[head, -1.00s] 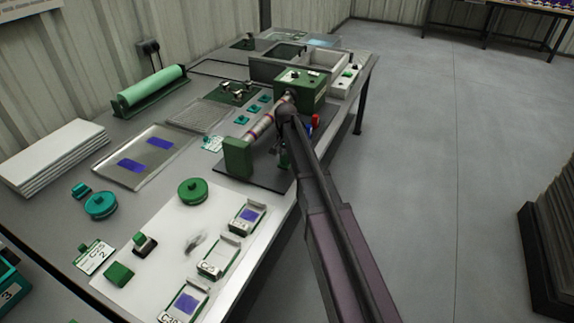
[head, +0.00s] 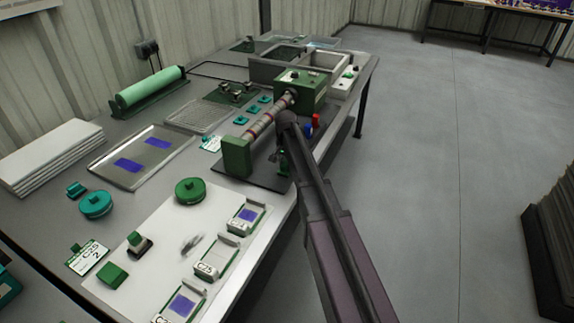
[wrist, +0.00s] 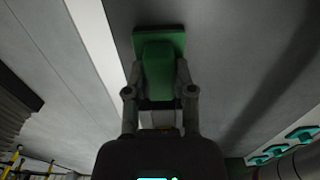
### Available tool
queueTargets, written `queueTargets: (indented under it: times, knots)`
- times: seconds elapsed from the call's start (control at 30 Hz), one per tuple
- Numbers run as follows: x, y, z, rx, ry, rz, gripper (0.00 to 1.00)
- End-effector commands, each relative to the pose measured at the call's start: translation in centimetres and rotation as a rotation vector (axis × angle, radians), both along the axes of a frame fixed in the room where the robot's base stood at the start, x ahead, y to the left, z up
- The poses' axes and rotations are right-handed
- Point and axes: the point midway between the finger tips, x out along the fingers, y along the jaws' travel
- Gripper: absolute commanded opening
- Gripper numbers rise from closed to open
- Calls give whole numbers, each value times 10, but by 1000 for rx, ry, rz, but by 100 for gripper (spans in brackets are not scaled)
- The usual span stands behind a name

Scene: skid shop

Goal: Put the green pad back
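A green pad with a square plate and a raised block (wrist: 158,75) is between the fingers of my gripper (wrist: 160,70) in the wrist view. The fingers press on both sides of the block. In the head view my gripper (head: 281,152) is at the near right side of the roller machine, with a bit of green (head: 284,165) below it, partly hidden by my arm. I cannot tell whether the pad touches anything below.
The green roller machine (head: 237,157) stands beside my gripper. A white board (head: 160,215) carries a round green piece (head: 190,190), a small green block (head: 113,273) and several labelled trays (head: 215,260). A metal tray (head: 125,180) lies left.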

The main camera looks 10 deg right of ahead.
Motion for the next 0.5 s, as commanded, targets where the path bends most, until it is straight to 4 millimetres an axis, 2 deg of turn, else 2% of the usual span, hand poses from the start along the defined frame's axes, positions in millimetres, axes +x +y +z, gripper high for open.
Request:
queueTargets:
  times: [0.03, 0.1, 0.13, 0.5]
  knots:
    - [0, 0, 0, 0, 0, 0, 45]
    - [0, 0, 0, 0, 0, 0, 66]
    - [0, 0, 0, 0, 0, 0, 68]
    - [0, 0, 0, 0, 0, 0, 68]
